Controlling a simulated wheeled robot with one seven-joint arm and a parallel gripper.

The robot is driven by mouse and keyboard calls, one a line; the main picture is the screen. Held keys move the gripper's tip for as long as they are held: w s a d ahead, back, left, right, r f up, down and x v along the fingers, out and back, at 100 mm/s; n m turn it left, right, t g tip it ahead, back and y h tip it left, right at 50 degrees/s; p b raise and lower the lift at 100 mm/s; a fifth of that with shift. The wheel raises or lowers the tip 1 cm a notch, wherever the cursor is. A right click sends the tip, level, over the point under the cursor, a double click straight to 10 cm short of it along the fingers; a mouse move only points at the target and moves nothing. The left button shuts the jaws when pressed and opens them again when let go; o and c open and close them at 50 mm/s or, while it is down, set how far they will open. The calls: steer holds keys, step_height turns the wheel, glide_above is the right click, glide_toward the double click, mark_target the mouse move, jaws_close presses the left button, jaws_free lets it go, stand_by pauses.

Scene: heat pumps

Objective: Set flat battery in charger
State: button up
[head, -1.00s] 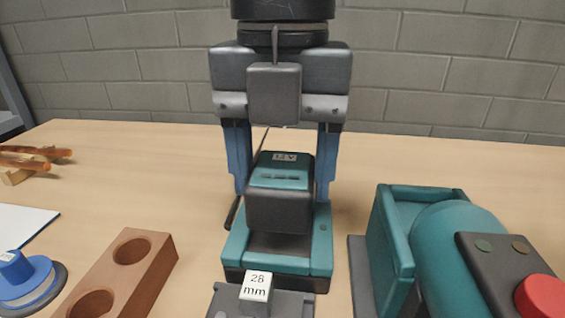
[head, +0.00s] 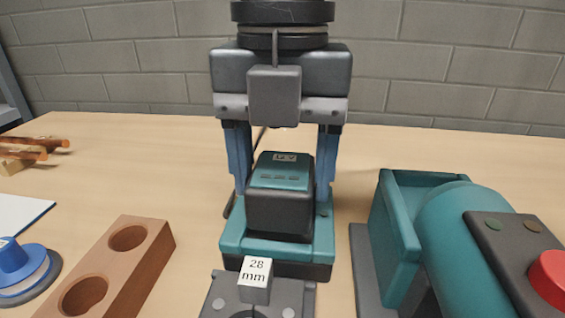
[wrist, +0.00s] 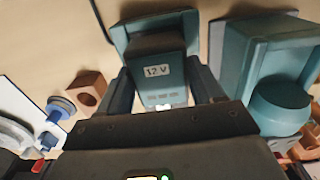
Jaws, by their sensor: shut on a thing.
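A teal and black battery (head: 282,197) with a 12 V label is between the two blue fingers of my gripper (head: 283,165). My gripper is shut on it, one finger at each side. The battery is upright over the teal charger (head: 234,243), and its lower part appears down at the charger's top. Whether it is fully seated cannot be told. In the wrist view the battery (wrist: 160,85) is also between the fingers, with the charger (wrist: 127,32) behind it.
A grey block with a "28 mm" tag (head: 255,279) stands in front of the charger. A teal machine with a red button (head: 455,240) is close on the right. A wooden block with round holes (head: 128,265) and a blue spool (head: 22,270) are on the left.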

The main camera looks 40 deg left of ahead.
steer(key=shift+f+b, duration=0.65)
steer(key=shift+f, duration=0.3)
steer(key=o, duration=1.4)
steer(key=shift+r, duration=0.15)
step_height(320, 180, up, 8)
steer(key=shift+f+p, duration=0.2)
steer(key=shift+p, duration=0.5)
